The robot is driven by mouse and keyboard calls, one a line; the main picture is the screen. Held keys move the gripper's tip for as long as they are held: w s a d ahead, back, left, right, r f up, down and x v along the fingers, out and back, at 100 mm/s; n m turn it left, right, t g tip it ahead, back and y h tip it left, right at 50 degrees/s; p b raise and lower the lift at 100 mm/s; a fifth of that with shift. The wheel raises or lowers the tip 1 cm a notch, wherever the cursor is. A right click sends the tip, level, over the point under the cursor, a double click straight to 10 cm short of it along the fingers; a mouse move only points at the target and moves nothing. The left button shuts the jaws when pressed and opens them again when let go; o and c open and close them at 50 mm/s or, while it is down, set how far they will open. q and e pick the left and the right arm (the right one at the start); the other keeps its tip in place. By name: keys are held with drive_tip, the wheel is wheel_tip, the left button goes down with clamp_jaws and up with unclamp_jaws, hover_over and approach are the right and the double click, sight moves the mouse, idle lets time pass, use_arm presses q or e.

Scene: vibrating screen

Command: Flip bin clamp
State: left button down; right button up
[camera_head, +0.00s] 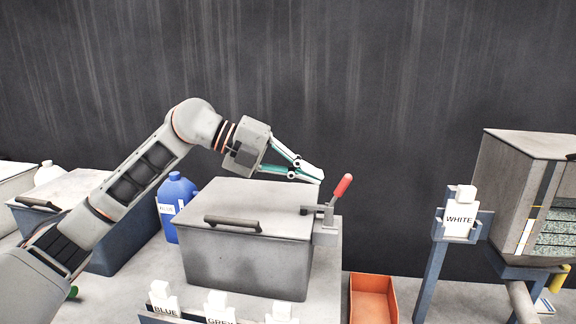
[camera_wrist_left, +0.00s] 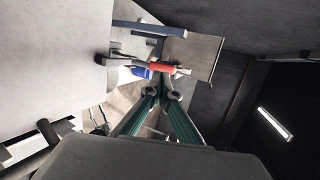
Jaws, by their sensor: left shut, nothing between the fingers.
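The grey lidded bin (camera_head: 245,255) stands on the table in the middle of the head view. Its clamp (camera_head: 326,215) is on the right side, with a red handle (camera_head: 342,186) sticking up and leaning right. My left gripper (camera_head: 320,176) is shut and empty above the lid, with its tips left of the red handle and apart from it. In the left wrist view the red handle (camera_wrist_left: 160,68) lies just beyond the fingertips (camera_wrist_left: 163,90). My right gripper is in neither view.
A blue bottle (camera_head: 178,205) stands behind the bin's left side. An orange open box (camera_head: 373,298) is right of the table. A white bottle labelled WHITE (camera_head: 459,218) sits in a holder, and a screen machine (camera_head: 515,190) stands far right. Labelled bottles (camera_head: 222,307) line the front.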

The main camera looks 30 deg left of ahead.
use_arm(q)
drive_tip(key=x, duration=0.3)
drive_tip(key=shift+w+d+f, duration=0.15)
drive_tip(key=shift+d, duration=0.05)
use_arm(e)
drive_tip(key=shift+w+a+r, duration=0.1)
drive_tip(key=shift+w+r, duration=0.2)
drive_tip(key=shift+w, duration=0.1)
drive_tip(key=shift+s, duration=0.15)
